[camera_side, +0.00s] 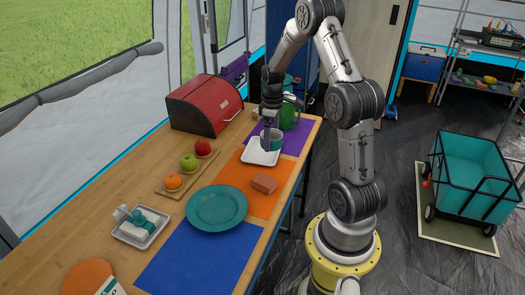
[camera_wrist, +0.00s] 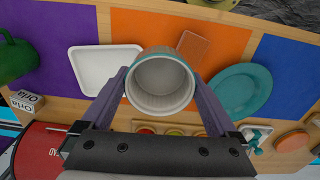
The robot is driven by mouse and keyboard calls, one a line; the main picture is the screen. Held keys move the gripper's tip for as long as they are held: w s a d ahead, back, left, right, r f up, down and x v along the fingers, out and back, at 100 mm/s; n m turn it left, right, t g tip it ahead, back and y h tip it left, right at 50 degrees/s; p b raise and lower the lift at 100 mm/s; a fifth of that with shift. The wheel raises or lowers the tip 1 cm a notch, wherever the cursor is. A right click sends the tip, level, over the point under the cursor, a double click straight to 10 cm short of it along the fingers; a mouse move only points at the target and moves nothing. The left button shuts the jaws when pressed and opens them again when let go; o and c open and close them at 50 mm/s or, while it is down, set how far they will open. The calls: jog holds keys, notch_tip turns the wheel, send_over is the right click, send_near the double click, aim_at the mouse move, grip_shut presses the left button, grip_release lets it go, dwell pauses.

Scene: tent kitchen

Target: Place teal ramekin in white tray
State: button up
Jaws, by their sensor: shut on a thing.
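The teal ramekin (camera_wrist: 161,82) is held between the two fingers of my gripper (camera_wrist: 160,88), its pale inside facing the wrist camera. In the side view the ramekin (camera_side: 276,139) is at my gripper (camera_side: 267,138), over or very near the far part of the white tray. The white tray (camera_wrist: 92,70) lies flat on the mats and looks empty. In the wrist view the ramekin overlaps the tray's right edge. In the side view the tray (camera_side: 260,156) is just below the ramekin. I cannot tell whether they touch.
A brown block (camera_side: 264,184) and a teal plate (camera_side: 217,208) lie nearer the side camera. A board with fruit (camera_side: 188,163) and a red bread box (camera_side: 205,105) stand to the left. A green pitcher (camera_side: 289,113) stands behind. The blue mat (camera_side: 200,262) is clear.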

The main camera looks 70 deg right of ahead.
jog(key=shift+s+d+f, duration=0.1)
jog(key=shift+s+d, duration=0.35)
jog(key=shift+s, duration=0.05)
jog(key=shift+d+f, duration=0.1)
jog(key=shift+d, duration=0.25)
jog(key=w+d+f, duration=0.4)
jog(key=w+d, duration=0.1)
jog(key=d, duration=0.1)
send_over(263, 152)
jog(key=f, duration=0.4)
jog(key=shift+s+a+f, duration=0.15)
jog(key=shift+a+f, duration=0.2)
jog(key=shift+f, duration=0.05)
jog(key=shift+d+f, duration=0.15)
jog(key=shift+f, duration=0.15)
jog(key=shift+w+d+f, duration=0.1)
jog(key=shift+w+f, duration=0.1)
jog(key=shift+f, duration=1.45)
jog(key=shift+f, duration=0.2)
jog(key=o, duration=1.1)
